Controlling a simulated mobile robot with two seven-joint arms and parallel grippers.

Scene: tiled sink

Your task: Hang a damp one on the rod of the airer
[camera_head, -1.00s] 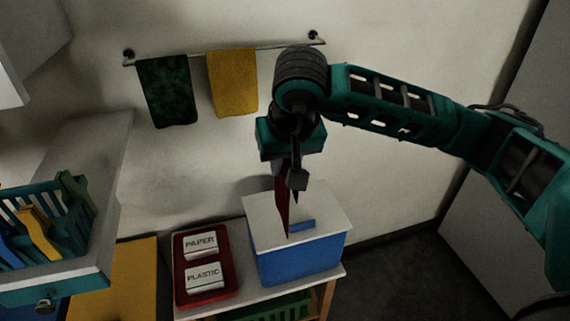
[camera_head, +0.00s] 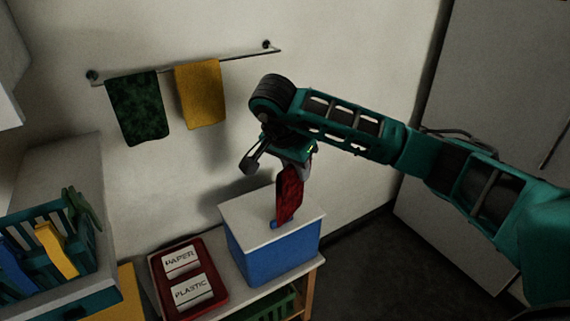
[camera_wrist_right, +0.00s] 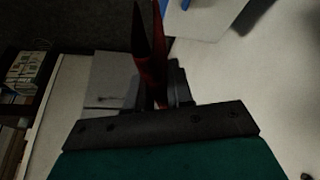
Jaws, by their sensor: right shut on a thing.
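My right gripper (camera_head: 292,167) is shut on a red cloth (camera_head: 289,197), which hangs down from it in front of the blue box. The cloth also shows edge-on in the right wrist view (camera_wrist_right: 158,62). The airer is a thin wall rod (camera_head: 246,57), above and to the left of the gripper. A dark green mottled cloth (camera_head: 138,108) and a yellow cloth (camera_head: 200,95) hang over its left and middle parts. The rod's right part is bare. Whether any cloth is damp cannot be told. My left gripper is not in view.
A blue box (camera_head: 277,256) with a white lid stands on a low table below the cloth. Beside it is a red tray (camera_head: 222,290) with PAPER and PLASTIC labels. A teal basket (camera_head: 85,235) with coloured items is at the left. The wall below the rod is clear.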

